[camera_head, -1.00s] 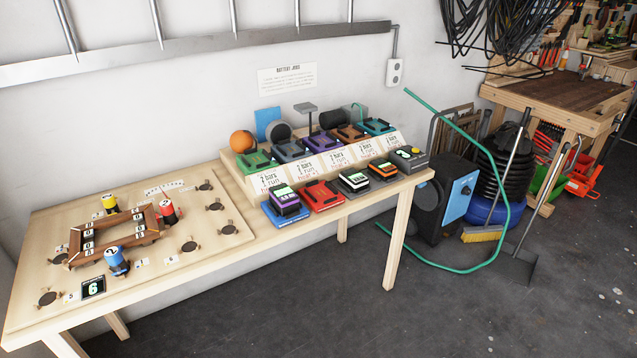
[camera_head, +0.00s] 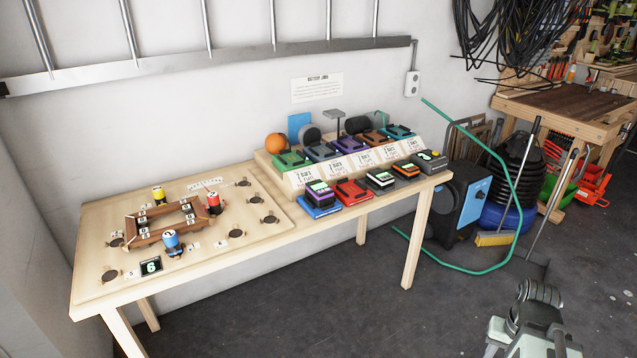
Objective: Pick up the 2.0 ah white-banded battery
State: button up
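The battery with a pale white band (camera_head: 381,177) sits on a dark base in the front row at the right half of the bench; its 2.0 ah label is too small to read. A purple-banded battery (camera_head: 319,190) sits on a blue base to its left, and an orange-banded battery (camera_head: 406,169) sits to its right. A red base (camera_head: 351,191) between the purple and white ones shows no banded battery on it. Part of my arm shows at the lower right, over the floor and well apart from the bench. My gripper's fingers cannot be made out.
A sloped rack (camera_head: 305,180) with labels and several coloured holders stands behind the batteries. A wooden frame (camera_head: 165,222) with coloured cylinders lies on the bench's left half. A green hose (camera_head: 505,167) and blue-fronted machine (camera_head: 459,205) stand right. The floor in front is clear.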

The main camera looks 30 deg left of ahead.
aim_at(382, 180)
jog(key=u, duration=1.55)
jog(key=i, duration=0.9)
